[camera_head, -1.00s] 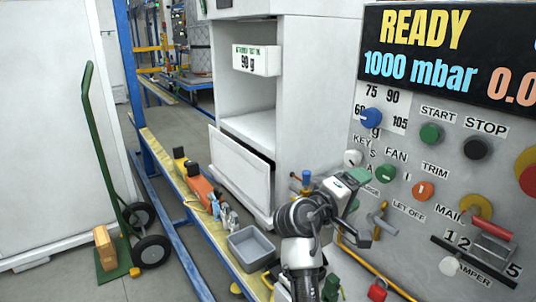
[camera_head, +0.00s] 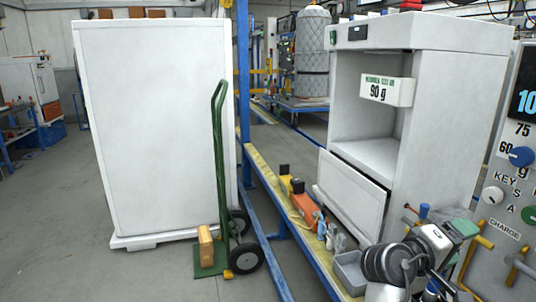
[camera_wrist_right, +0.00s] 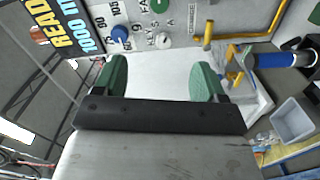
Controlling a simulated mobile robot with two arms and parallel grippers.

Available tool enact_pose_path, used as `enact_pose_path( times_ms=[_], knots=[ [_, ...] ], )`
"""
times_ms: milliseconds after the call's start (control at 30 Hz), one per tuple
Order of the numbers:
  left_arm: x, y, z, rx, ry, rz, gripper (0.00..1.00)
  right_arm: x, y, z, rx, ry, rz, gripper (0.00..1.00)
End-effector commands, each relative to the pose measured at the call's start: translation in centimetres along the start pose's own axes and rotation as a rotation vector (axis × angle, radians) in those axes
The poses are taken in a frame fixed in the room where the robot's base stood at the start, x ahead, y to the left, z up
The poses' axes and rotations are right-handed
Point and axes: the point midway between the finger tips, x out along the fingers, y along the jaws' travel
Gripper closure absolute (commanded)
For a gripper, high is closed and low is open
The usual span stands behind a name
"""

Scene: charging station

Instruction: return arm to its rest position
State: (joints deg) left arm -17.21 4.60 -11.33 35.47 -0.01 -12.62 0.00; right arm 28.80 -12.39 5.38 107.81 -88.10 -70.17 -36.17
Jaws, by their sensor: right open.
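My right arm comes up from the bottom right of the head view. Its gripper (camera_head: 458,234) has green fingers and is beside the control panel (camera_head: 500,210). In the right wrist view the gripper (camera_wrist_right: 160,80) is open. Its two green fingers stand wide apart with nothing between them. The panel fills the top of that view, with its blue knob (camera_wrist_right: 119,34) and white key knob (camera_wrist_right: 164,41) beyond the fingers. My left gripper is in neither view.
A grey bin (camera_head: 349,270) and orange tools (camera_head: 304,208) lie along the yellow-topped rail. A white open cabinet (camera_head: 375,195) stands behind. A green hand truck (camera_head: 219,140) with a cardboard-coloured block (camera_head: 206,245) stands before a large white box (camera_head: 150,120). Floor at the left is clear.

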Motion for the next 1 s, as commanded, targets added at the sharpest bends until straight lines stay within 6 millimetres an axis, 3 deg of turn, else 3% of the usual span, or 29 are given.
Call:
enact_pose_path(
  times_ms=[367,567,667,767,867,1000],
  knots=[
    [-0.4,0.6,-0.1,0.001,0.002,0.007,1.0,-0.6,-6.8,-3.0,-0.074,0.166,-0.085,0.29],
    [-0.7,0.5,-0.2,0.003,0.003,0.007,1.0,-1.6,-13.2,-4.4,-0.124,0.287,-0.183,0.29],
    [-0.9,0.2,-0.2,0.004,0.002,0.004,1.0,-2.5,-17.6,-4.7,-0.154,0.357,-0.256,0.29],
    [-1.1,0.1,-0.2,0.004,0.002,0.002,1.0,-3.9,-23.3,-4.1,-0.184,0.43,-0.363,0.29],
    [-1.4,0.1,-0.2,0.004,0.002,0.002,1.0,-5.9,-30.3,-2.2,-0.214,0.498,-0.507,0.29],
    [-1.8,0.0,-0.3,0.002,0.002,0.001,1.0,-9.2,-39.4,2.6,-0.233,0.544,-0.728,0.29]
  ],
)
